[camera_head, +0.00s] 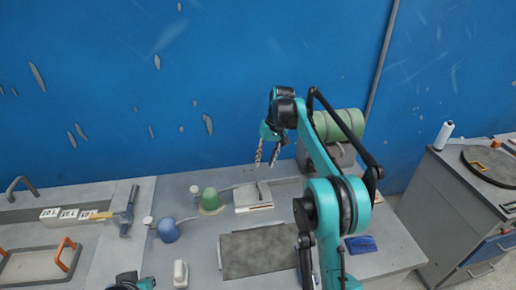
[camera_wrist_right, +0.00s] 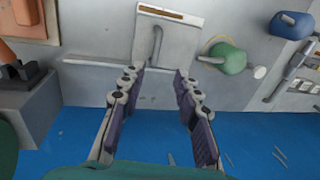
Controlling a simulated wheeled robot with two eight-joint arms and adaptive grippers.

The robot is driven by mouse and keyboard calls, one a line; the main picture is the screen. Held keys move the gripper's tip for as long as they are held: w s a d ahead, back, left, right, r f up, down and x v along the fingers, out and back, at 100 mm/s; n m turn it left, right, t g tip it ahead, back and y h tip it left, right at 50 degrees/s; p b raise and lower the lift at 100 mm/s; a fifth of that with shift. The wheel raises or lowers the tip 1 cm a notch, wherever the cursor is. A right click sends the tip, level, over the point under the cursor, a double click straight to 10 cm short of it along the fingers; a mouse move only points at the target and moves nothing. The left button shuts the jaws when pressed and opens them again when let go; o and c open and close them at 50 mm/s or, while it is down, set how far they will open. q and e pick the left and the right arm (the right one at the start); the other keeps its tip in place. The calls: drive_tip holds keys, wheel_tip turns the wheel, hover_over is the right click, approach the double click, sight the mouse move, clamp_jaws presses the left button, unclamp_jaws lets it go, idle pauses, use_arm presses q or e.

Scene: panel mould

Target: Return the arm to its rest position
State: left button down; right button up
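My right arm rises from the bottom right of the head view and bends over at the top. Its gripper (camera_head: 266,164) hangs fingers-down in front of the blue wall, above the back of the bench. In the right wrist view the two fingers of the right gripper (camera_wrist_right: 158,75) are spread apart with nothing between them. Behind the gap lies a pale block with a handle (camera_wrist_right: 170,20), clear of the fingers. A teal and black part of my left arm (camera_head: 135,282) shows at the bottom edge of the head view; its fingers cannot be made out.
The bench holds a dark grey panel (camera_head: 258,250), a green-topped object (camera_head: 210,199), a blue-topped object (camera_head: 168,231), a hammer (camera_head: 129,212) and a blue item (camera_head: 361,244). A green roll (camera_head: 340,124) stands behind my right arm. A separate cabinet (camera_head: 440,206) is at the right.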

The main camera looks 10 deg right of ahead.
drive_tip(key=s+a+r+t+h, duration=0.1)
drive_tip(key=s+r+t, duration=0.15)
drive_tip(key=s, duration=0.65)
drive_tip(key=s+a+r+t, duration=0.15)
drive_tip(key=s+r, duration=0.25)
drive_tip(key=s, duration=0.5)
drive_tip(key=s+f+t, duration=0.1)
drive_tip(key=s+f, duration=0.3)
drive_tip(key=s, duration=0.4)
drive_tip(key=s+f+t+h, duration=0.1)
drive_tip(key=s+f+t, duration=0.1)
drive_tip(key=s+f, duration=0.3)
drive_tip(key=s, duration=0.4)
drive_tip(key=shift+a+n, duration=0.3)
drive_tip(key=shift+a, duration=0.1)
